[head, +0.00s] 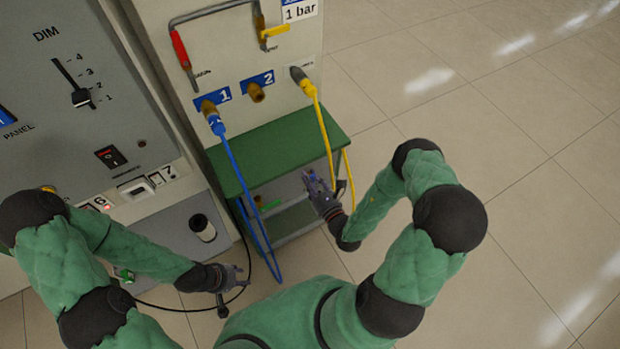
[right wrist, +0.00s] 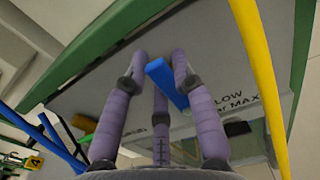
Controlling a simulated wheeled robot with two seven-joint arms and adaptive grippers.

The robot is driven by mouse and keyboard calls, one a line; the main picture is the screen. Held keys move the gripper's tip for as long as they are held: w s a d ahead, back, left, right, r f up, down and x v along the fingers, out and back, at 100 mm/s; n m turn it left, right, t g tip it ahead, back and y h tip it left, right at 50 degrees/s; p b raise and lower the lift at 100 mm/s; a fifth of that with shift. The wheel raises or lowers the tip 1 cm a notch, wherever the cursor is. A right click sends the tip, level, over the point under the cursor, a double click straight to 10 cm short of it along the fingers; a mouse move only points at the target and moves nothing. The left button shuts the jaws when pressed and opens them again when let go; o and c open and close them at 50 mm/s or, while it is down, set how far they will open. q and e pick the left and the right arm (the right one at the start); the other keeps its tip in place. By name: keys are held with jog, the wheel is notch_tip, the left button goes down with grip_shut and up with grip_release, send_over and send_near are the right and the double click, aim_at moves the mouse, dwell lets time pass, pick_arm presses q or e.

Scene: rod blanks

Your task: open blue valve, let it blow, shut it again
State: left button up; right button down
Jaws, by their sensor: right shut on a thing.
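The blue valve (right wrist: 166,82) shows in the right wrist view as a blue lever, slanting from upper left to lower right. It is in front of a grey panel (right wrist: 100,90) with partly covered lettering that reads "LOW" and "MAX". My right gripper (head: 310,180) is at the right front of the green bench; its purple fingers (right wrist: 160,70) are closed around the blue lever. In the head view I cannot make out the lever at the gripper. My left gripper (head: 242,277) is low in front of the bench, empty, its fingers spread.
A blue hose (head: 240,170) and a yellow hose (head: 322,125) hang from the panel across the green bench (head: 280,145); the yellow one passes close to my right gripper. A red lever (head: 180,48) and yellow lever (head: 275,31) sit above. Floor at right is clear.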

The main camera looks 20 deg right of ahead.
aim_at(318, 170)
jog(key=m+p, duration=0.1)
jog(key=m, duration=0.1)
jog(key=d+m+p, duration=0.1)
jog(key=shift+d+m+p, duration=0.3)
jog(key=shift+m, duration=0.1)
jog(key=m, duration=0.1)
jog(key=d+m+p, duration=0.1)
jog(key=m, duration=0.2)
jog(key=shift+w+d+f+p, duration=0.1)
jog(key=shift+d+f+p, duration=0.2)
jog(key=shift+f, duration=0.1)
jog(key=m, duration=0.1)
jog(key=d+f+m, duration=0.1)
jog(key=m, duration=0.3)
jog(key=shift+w+d+f+p, duration=0.1)
jog(key=shift+d+f+p, duration=0.05)
jog(key=shift+f+p, duration=0.15)
jog(key=shift+d+f+m, duration=0.1)
jog(key=shift+f+m, duration=0.2)
jog(key=shift+m, duration=0.55)
jog(key=shift+d+f+m, duration=0.1)
jog(key=shift+f+m, duration=0.15)
jog(key=shift+m, duration=0.55)
jog(key=shift+d+f+m, duration=0.1)
jog(key=shift+f+m, duration=0.2)
jog(key=shift+m, duration=0.55)
jog(key=c, duration=1)
grip_release()
